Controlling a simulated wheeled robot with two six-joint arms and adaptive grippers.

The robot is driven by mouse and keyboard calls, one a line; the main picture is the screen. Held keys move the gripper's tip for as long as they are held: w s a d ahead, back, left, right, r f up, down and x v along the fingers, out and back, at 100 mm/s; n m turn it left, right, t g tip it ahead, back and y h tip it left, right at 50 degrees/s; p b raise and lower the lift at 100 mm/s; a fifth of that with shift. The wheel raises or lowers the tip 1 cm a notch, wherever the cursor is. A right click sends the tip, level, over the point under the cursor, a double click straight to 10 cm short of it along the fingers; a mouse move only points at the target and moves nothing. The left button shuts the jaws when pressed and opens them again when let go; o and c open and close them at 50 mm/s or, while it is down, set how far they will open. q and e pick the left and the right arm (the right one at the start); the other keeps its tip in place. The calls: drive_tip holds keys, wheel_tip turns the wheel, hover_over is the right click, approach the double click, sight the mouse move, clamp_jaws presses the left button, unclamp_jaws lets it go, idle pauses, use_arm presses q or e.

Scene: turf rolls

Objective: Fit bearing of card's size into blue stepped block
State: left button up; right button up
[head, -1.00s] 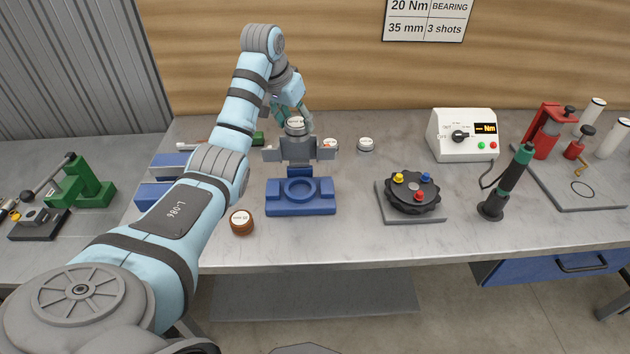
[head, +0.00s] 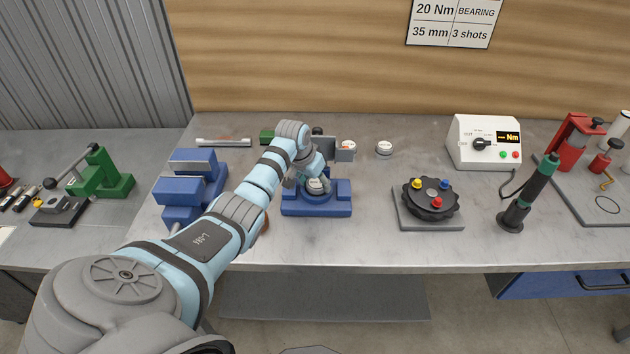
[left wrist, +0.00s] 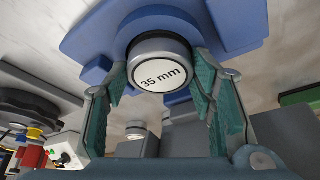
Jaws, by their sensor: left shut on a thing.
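The blue stepped block (head: 336,208) stands near the front of the bench. My left gripper (head: 313,180) points down over it, shut on a round bearing (head: 317,187). In the left wrist view the bearing (left wrist: 160,76) has a white face marked "35 mm" and sits between both green finger pads. It is at the round bore of the blue block (left wrist: 235,25); how deep it sits, I cannot tell. The card (head: 453,23) on the wall reads 20 Nm, BEARING, 35 mm, 3 shots. My right gripper is not in view.
A grey block (head: 345,156) stands just behind the blue one, partly hidden by my arm. White-topped bearings (head: 384,147) lie behind. A black rotary fixture (head: 430,199) and a torque tool (head: 527,195) stand right. Bare bench lies between the blue block and the fixture.

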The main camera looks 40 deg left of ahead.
use_arm(q)
drive_tip(key=o, duration=1.4)
drive_tip(key=shift+r, duration=0.2)
drive_tip(key=p+v, duration=0.1)
drive_tip(key=v, duration=1.1)
drive_tip(key=shift+s+d+f, duration=0.1)
